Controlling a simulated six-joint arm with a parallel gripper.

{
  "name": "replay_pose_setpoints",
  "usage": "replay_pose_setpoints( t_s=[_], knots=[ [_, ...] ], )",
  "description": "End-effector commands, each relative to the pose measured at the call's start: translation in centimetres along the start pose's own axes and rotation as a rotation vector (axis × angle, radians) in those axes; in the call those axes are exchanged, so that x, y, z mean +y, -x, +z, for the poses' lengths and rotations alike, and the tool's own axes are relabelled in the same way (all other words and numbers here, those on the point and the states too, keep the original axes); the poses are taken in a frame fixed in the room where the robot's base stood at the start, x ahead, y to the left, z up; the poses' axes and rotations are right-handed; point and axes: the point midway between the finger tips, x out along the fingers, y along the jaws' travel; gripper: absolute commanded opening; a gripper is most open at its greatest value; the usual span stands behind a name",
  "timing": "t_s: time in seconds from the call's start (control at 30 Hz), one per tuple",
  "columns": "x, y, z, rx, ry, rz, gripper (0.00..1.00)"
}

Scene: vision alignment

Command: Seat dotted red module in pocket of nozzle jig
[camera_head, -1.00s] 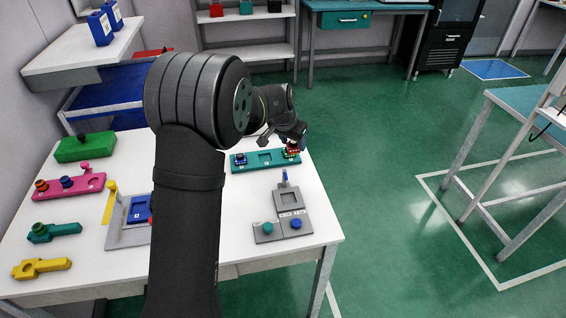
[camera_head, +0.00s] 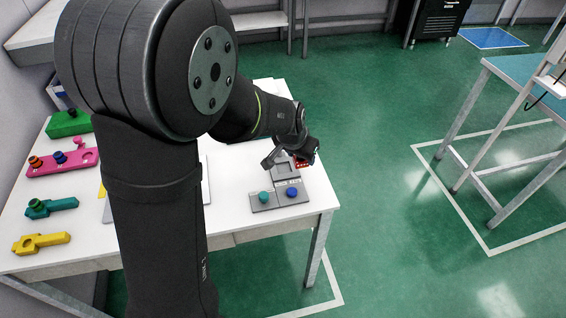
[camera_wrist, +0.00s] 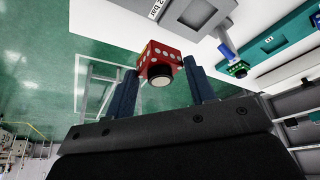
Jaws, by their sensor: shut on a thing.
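In the head view, my gripper (camera_head: 290,154) holds the red module (camera_head: 306,162) off the right table edge side, close to the far right of a grey jig (camera_head: 297,199). The jig has a square pocket, which my gripper partly hides. It also shows at the top of the wrist view (camera_wrist: 200,12), apart from the module. I cannot read its label as a nozzle jig.
Pink and yellow fixtures lie at the table's left.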

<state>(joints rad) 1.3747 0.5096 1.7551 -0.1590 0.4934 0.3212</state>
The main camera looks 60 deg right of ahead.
Motion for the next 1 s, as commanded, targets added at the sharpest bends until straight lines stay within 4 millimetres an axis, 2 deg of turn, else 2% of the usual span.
replay_pose_setpoints(
  t_s=[0.03,0.1,0.2,0.33,0.5,0.77,1.0],
  knots=[
    [-1.4,-0.9,0.1,-0.004,0.006,-0.001,0.28],
    [-2.9,-1.9,0.1,-0.003,0.006,-0.001,0.28],
    [-4.7,-3.1,0.2,-0.002,0.004,-0.001,0.28],
    [-6.2,-4.1,0.1,-0.002,0.001,0.000,0.28],
    [-6.6,-4.8,0.3,-0.002,0.000,0.001,0.28],
    [-6.6,-7.9,1.7,-0.003,-0.001,0.001,0.28],
    [-6.6,-8.0,1.7,0.000,-0.001,0.000,0.28]
  ],
)
